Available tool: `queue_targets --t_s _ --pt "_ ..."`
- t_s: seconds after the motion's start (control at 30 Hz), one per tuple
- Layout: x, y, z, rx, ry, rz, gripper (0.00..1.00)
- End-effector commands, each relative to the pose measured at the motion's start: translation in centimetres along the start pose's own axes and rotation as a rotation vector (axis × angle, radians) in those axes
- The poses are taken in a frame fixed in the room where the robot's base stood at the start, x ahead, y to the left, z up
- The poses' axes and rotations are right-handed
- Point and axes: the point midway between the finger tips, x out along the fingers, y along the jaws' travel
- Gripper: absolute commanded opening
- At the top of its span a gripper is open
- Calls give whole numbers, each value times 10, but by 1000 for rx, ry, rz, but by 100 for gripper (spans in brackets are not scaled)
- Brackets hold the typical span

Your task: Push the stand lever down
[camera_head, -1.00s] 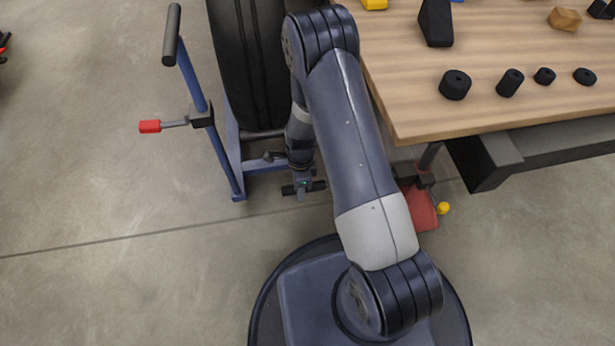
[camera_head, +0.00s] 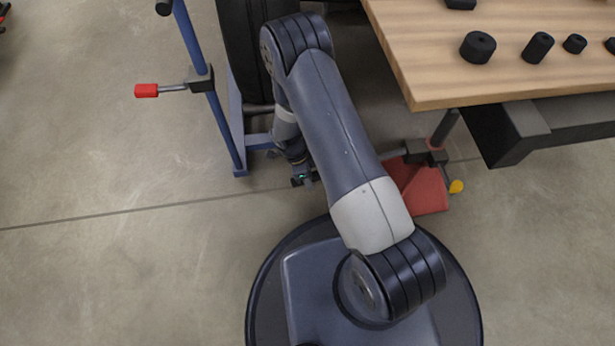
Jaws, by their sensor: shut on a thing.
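A blue post of the stand (camera_head: 196,45) rises at the left of a black wheel-like part (camera_head: 247,50). A lever with a red end (camera_head: 146,90) sticks out level to the left from a dark clamp on this post. My gripper (camera_head: 303,181) is low near the floor, right of the post's foot. It is shut, but the thing between its jaws cannot be made out. It is well apart from the red-ended lever. My arm hides part of the stand's lower side, where a small dark part (camera_head: 272,154) shows.
A wooden-topped bench (camera_head: 440,65) with several black round pieces stands at the right. Below its corner are a red piece (camera_head: 425,190), a dark clamp and a yellow knob (camera_head: 456,186).

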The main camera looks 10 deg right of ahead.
Motion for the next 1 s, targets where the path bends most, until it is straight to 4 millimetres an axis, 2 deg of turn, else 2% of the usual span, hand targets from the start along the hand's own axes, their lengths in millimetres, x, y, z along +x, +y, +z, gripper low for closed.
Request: queue_targets --t_s 0.23,0.27,0.5,0.77,0.87,1.0 --pt "5 0 0 0 -2 0 0" --pt "5 -1 0 0 -2 0 31" --pt "3 0 0 0 -2 0 50" --pt "0 0 0 -1 -2 0 50" --pt "-11 0 0 -1 -2 -2 50" --pt "-39 0 -1 -1 -3 -3 50"
